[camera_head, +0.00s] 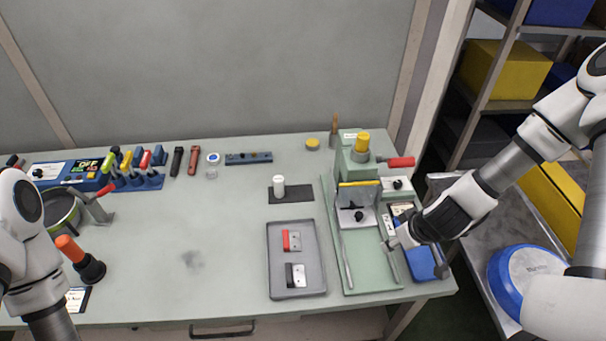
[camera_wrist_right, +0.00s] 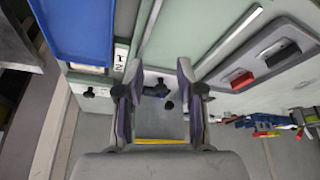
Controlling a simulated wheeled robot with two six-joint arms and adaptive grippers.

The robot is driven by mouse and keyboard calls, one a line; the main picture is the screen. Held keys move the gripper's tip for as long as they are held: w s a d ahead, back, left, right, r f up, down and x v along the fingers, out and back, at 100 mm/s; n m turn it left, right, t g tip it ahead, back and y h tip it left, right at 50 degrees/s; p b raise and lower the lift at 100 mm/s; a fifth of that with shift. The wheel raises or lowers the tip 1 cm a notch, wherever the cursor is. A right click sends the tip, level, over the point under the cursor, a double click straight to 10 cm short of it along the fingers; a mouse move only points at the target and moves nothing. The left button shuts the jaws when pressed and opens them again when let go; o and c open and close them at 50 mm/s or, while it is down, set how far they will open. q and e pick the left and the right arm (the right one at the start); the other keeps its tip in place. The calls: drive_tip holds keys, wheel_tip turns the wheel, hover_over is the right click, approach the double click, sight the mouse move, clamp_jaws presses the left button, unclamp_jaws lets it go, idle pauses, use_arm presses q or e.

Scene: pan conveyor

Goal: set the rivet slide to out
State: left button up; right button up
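A green press fixture (camera_head: 371,262) stands on the right of the table, with a yellow cap and a red handle. A pale plate with a small black knob (camera_head: 358,216) sits on it below a yellow-edged guard; I take this as the rivet slide, but cannot read its position. In the right wrist view that dark knob (camera_wrist_right: 160,89) appears between my fingers, with the yellow strip lower down. A second black knob (camera_head: 398,184) is at the fixture's right. My right gripper (camera_head: 388,244) is open and empty, over the fixture's right side. Only my left arm shows; its gripper is out of view.
A grey tray (camera_head: 297,224) with a red-ended and a black-ended piece lies left of the fixture. A blue bin (camera_head: 425,263) is beside the fixture, close to my right gripper. A white cylinder (camera_head: 279,186) stands behind the tray. The table's middle is clear.

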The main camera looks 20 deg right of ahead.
drive_tip(key=shift+w+d+b, duration=0.1)
drive_tip(key=shift+w+b, duration=0.35)
drive_tip(key=shift+w, duration=0.3)
drive_tip(key=w+b, duration=0.1)
drive_tip(key=w, duration=0.1)
drive_tip(key=b, duration=0.1)
hover_over(360, 215)
drive_tip(key=s, duration=0.3)
drive_tip(key=b+x, duration=0.1)
drive_tip(key=x, duration=0.1)
drive_tip(key=b+x, duration=0.1)
drive_tip(key=b, duration=0.1)
drive_tip(key=shift+w+d+f, duration=0.15)
drive_tip(key=shift+w+f, duration=0.15)
drive_tip(key=shift+w, duration=0.05)
drive_tip(key=shift+w+d+f+b, duration=0.15)
drive_tip(key=shift+w+f+b, duration=0.05)
drive_tip(key=shift+f+b, duration=0.3)
use_arm(q)
wheel_tip(360, 215, down, 6)
drive_tip(key=shift+s, duration=0.4)
use_arm(e)
drive_tip(key=shift+w+a, duration=0.2)
use_arm(q)
drive_tip(key=shift+d, duration=0.15)
use_arm(e)
drive_tip(key=shift+s, duration=0.1)
clamp_jaws()
